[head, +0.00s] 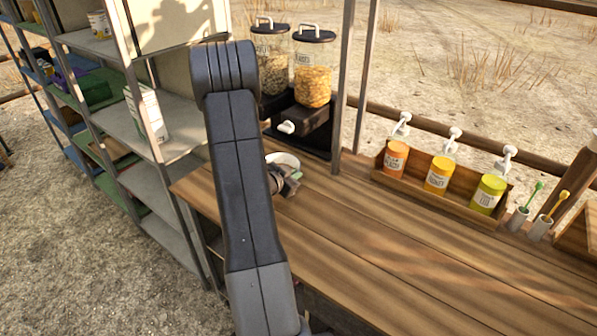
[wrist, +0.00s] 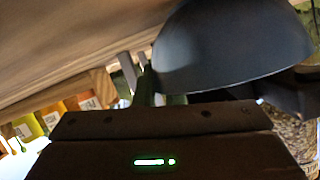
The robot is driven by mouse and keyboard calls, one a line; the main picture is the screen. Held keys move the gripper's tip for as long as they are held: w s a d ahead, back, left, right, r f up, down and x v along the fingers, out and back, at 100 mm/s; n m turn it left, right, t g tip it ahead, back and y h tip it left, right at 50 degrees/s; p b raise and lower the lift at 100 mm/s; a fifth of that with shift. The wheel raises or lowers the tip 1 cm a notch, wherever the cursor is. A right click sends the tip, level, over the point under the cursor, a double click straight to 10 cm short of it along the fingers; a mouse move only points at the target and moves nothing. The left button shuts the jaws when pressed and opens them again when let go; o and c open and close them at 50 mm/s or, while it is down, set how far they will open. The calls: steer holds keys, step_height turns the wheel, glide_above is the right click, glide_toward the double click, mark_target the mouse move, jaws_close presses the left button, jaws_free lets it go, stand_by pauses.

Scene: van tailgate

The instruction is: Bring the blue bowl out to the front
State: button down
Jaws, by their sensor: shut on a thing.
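In the wrist view a dark grey-blue bowl (wrist: 232,48) fills the upper right, its rounded side towards the camera. My gripper (wrist: 152,88) is shut on its edge at the left. In the head view my arm hides most of this spot. A pale bowl rim (head: 284,158) shows just right of the arm, with part of my gripper (head: 290,178) against it. It is over the left back part of the wooden counter (head: 400,240). I cannot tell how far above the wood it is.
Two cereal dispensers (head: 313,75) on a dark stand are close behind the bowl, beside an upright post (head: 342,85). A wooden rack with several pump bottles (head: 437,176) lines the back right. Shelving (head: 140,110) stands left. The counter's middle and front are clear.

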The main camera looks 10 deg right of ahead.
steer(key=shift+s+a, duration=3.05)
steer(key=c, duration=1.4)
jaws_free()
steer(key=shift+c, duration=0.2)
steer(key=b+v, duration=0.1)
steer(key=v, duration=1.2)
steer(key=shift+s+a+r, duration=0.2)
steer(key=shift+s+a, duration=0.05)
steer(key=shift+w, duration=0.1)
steer(key=x, duration=1.3)
steer(key=shift+p, duration=0.3)
steer(key=shift+w+d+f, duration=0.2)
steer(key=shift+w+d, duration=0.25)
steer(key=shift+d, duration=0.05)
